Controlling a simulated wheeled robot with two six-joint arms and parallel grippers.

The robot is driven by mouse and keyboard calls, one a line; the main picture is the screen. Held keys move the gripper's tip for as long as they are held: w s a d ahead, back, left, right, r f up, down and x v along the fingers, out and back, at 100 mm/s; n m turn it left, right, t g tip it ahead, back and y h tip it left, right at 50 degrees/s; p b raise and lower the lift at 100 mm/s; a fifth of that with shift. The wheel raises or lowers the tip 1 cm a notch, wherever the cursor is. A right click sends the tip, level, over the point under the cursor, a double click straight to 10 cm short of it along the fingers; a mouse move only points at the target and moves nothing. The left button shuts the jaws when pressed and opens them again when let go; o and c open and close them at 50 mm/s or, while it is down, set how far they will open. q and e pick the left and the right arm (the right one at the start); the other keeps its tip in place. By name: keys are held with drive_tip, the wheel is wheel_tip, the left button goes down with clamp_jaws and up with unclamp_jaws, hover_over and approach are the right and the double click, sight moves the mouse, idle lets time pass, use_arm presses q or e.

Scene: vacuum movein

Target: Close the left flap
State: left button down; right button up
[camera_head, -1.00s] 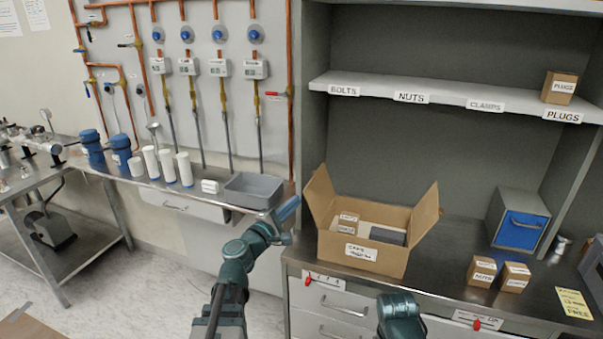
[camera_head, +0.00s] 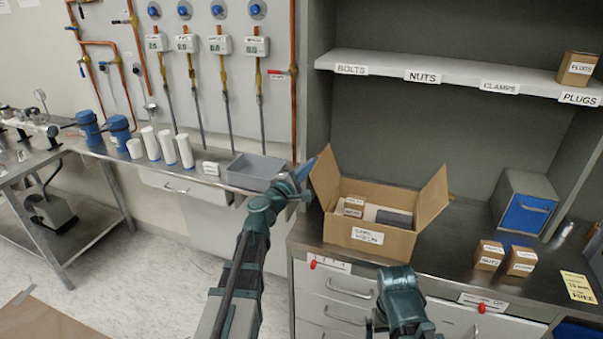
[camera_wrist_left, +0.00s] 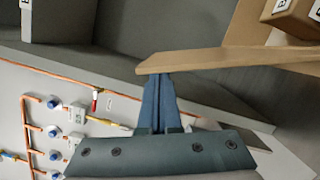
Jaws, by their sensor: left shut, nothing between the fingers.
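An open cardboard box (camera_head: 340,232) stands on the counter. Its left flap (camera_head: 325,178) stands up, leaning outward to the left, and its right flap (camera_head: 432,198) leans outward to the right. My left gripper (camera_head: 306,169) is shut and empty, just left of the left flap's outer side. In the left wrist view, the gripper's blue fingers (camera_wrist_left: 157,88) reach the edge of the left flap (camera_wrist_left: 225,60); I cannot tell whether they touch it. Small labelled boxes (camera_head: 353,206) and a dark item (camera_head: 394,217) lie in the box.
A grey tray (camera_head: 252,170) stands on the bench to the left. A labelled shelf (camera_head: 440,80) runs above the box. Two small cartons (camera_head: 489,255) and a blue-fronted bin (camera_head: 526,212) stand to the right. My right arm shows in front of the drawers.

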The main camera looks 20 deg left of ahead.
use_arm(q)
drive_tip(key=shift+x, duration=1.2)
